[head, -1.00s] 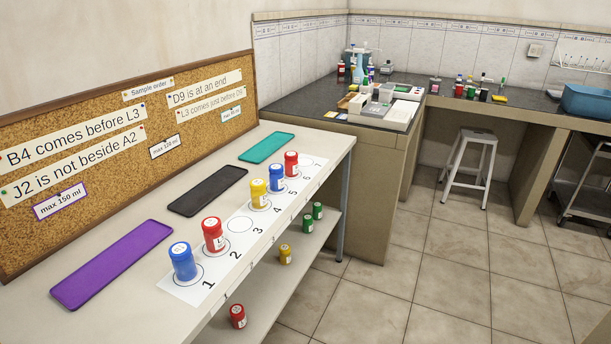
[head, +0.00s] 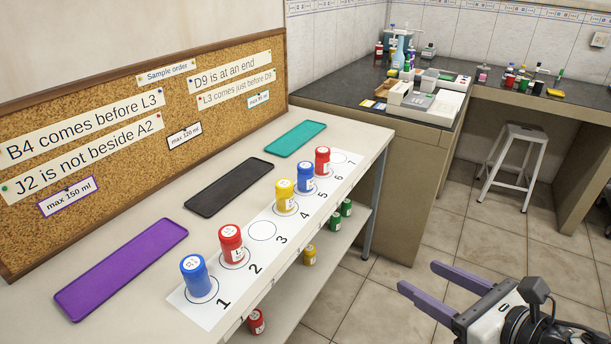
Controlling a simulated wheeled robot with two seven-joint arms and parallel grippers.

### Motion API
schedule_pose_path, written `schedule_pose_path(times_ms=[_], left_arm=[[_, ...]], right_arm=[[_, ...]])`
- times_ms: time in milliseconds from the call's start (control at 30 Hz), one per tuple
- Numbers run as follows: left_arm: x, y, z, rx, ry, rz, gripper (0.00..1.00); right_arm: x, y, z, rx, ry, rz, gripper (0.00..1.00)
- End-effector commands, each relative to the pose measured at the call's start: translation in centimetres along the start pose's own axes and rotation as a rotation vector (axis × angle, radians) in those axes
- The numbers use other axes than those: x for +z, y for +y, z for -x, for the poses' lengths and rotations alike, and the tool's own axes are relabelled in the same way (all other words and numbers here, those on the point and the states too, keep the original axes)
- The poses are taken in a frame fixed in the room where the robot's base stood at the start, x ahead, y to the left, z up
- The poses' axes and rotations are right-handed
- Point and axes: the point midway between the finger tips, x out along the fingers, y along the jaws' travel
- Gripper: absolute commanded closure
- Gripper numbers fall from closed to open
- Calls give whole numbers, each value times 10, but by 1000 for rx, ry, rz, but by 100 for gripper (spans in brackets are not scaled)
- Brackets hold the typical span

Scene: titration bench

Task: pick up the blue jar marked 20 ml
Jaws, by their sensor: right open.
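Two blue jars with white lids stand upright on the numbered white strip (head: 208,315). One blue jar (head: 195,280) is on circle 1 at the near end. The other blue jar (head: 305,179) is on circle 5, between a yellow jar (head: 285,198) and a red jar (head: 322,164). Their volume marks are too small to read, so I cannot tell which is 20 ml. My right gripper (head: 420,277) is open and empty at the lower right, in front of the bench and well apart from both blue jars. My left gripper is not in view.
A red jar (head: 231,247) stands on circle 2; circle 3 is empty. Purple (head: 122,268), black (head: 229,187) and teal (head: 295,138) trays lie empty below the corkboard (head: 105,120). A lower shelf (head: 290,295) holds several jars. A stool (head: 525,135) stands at the right.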

Motion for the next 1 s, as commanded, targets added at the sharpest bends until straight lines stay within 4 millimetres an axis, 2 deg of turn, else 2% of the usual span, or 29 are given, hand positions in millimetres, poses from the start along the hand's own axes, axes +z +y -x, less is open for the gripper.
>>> schedule_pose_path(times_ms=[200, 433, 500, 567, 633, 667, 767, 867, 900, 967, 1000], left_arm=[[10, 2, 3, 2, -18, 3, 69], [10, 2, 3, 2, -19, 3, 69], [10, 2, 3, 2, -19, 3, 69], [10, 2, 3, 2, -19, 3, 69], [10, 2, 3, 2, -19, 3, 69], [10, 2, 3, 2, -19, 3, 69], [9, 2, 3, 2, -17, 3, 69], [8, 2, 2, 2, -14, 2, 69], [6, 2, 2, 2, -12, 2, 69], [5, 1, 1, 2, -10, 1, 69], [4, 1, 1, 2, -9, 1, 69]], right_arm=[[0, 0, 0, 0, 0, -7, 44], [0, 0, 0, 0, 0, -9, 44], [-1, 1, -1, 0, 0, -18, 53], [-4, 4, -3, 3, -1, -60, 53], [-10, 11, -9, 11, -1, -178, 53], [-15, 15, -13, 13, 0, -254, 53], [-36, 34, -27, 16, 4, -624, 53], [-70, 52, -39, -13, 13, -1129, 53], [-86, 58, -42, -36, 14, -1347, 53], [-113, 66, -44, -86, 10, -1672, 53], [-132, 71, -44, -128, 2, -1885, 53]])
